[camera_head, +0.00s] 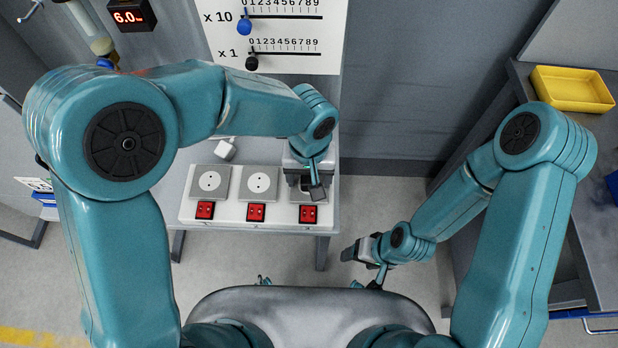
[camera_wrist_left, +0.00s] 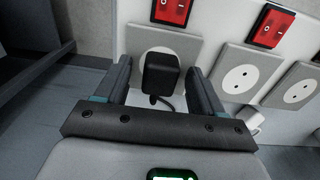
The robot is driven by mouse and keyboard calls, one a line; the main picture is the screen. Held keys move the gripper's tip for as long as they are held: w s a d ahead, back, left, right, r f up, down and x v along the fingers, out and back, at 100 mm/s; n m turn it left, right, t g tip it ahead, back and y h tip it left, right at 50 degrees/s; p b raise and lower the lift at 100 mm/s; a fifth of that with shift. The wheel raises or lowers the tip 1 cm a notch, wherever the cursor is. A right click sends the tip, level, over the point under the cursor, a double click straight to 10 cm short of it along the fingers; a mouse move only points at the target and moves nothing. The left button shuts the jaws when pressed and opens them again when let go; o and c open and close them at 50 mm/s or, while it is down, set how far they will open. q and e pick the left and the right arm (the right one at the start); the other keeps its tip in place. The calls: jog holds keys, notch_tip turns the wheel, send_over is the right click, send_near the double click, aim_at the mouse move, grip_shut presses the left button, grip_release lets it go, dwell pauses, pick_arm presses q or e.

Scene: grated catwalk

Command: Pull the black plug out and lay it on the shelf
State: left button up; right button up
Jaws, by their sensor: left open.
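The black plug (camera_wrist_left: 161,73) sits in a socket at the end of a row of three, its short cord below it in the left wrist view. My left gripper (camera_head: 306,184) is over the right-hand socket in the head view and hides the plug there. In the left wrist view its two fingers stand apart on either side of the plug, with gaps visible. A pale grey shelf surface (camera_head: 263,150) lies behind the sockets. My right gripper (camera_head: 364,264) hangs low, right of the socket unit; its opening is unclear.
Red switches (camera_head: 256,212) sit in front of the sockets. A white plug (camera_head: 225,149) lies behind the left sockets. A scale board with a blue knob (camera_head: 244,27) and a black knob (camera_head: 252,63) stands behind. A yellow tray (camera_head: 571,88) is on the right bench.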

aim_at(309, 177)
dwell(0.4)
pick_arm(q)
grip_shut()
jog(key=shift+r+p, duration=1.95)
jog(key=shift+r, duration=1.05)
